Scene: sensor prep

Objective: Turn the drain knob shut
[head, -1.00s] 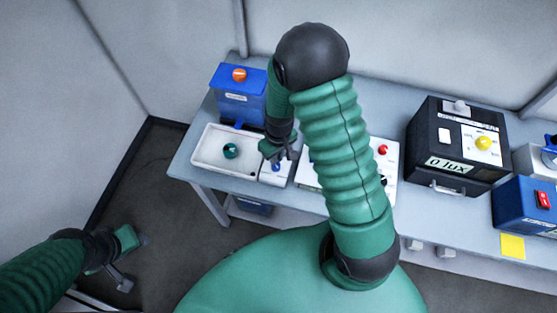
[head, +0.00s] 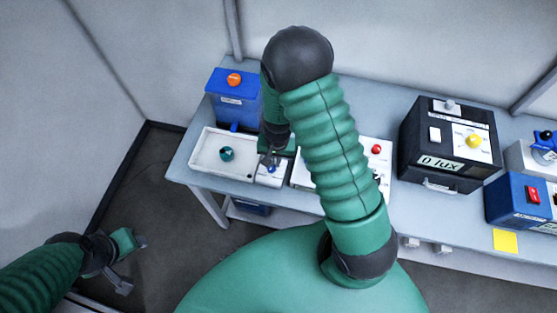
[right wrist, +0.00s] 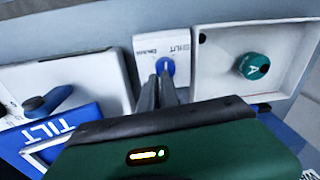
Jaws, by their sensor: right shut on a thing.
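The drain knob is a small blue knob (right wrist: 167,65) on a white panel (right wrist: 142,72) beside the white tray, with small lettering above it in the right wrist view. In the head view the knob (head: 271,169) shows just below my right gripper (head: 268,158). In the right wrist view my right gripper (right wrist: 160,80) has its two dark fingers close together at the knob, shut on it; the fingers hide its lower part. My left gripper (head: 134,265) is open and empty over the floor at the lower left.
The white tray (head: 205,166) holds a teal knob (head: 227,154). A blue box (head: 235,97) with an orange knob stands behind it. To the right are a white panel with a red button (head: 376,149), a black lux box (head: 421,140) and a blue switch box (head: 513,205).

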